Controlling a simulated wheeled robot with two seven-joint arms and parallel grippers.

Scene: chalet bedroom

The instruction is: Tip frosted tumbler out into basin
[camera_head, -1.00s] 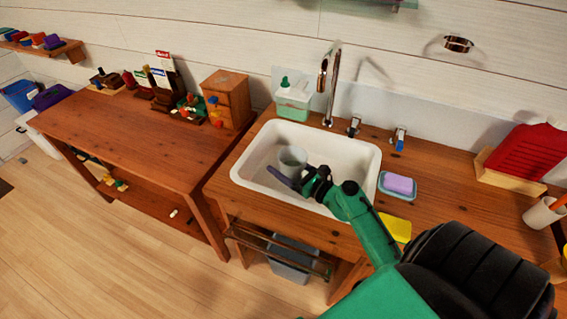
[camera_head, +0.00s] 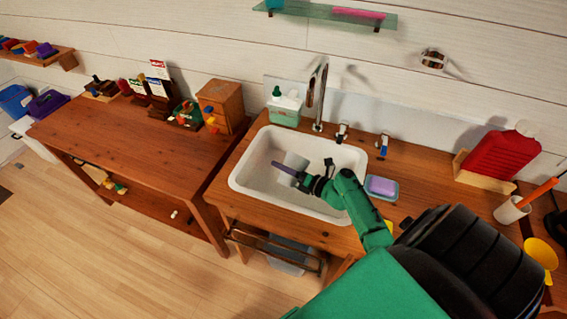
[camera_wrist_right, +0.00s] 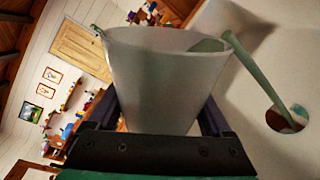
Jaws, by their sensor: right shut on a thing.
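The frosted tumbler (camera_head: 297,160) is tilted over the white basin (camera_head: 247,178). My right gripper (camera_head: 290,173) is shut on it, with the fingers around its side. In the right wrist view the tumbler (camera_wrist_right: 155,75) sits between both dark fingers (camera_wrist_right: 160,118). Pale green liquid shows inside at the rim. A pale green strand (camera_wrist_right: 252,65), looking like a stream of liquid, runs from the rim towards the round drain (camera_wrist_right: 288,120) in the basin. Most of the tumbler's inside is hidden. My left gripper is not in view.
The tap (camera_head: 318,95) rises behind the basin. A soap bottle (camera_head: 285,108) stands at its back left corner, and a dish with purple soap (camera_head: 382,187) is to its right. A red ribbed item (camera_head: 502,155) and a cup (camera_head: 512,210) stand farther right.

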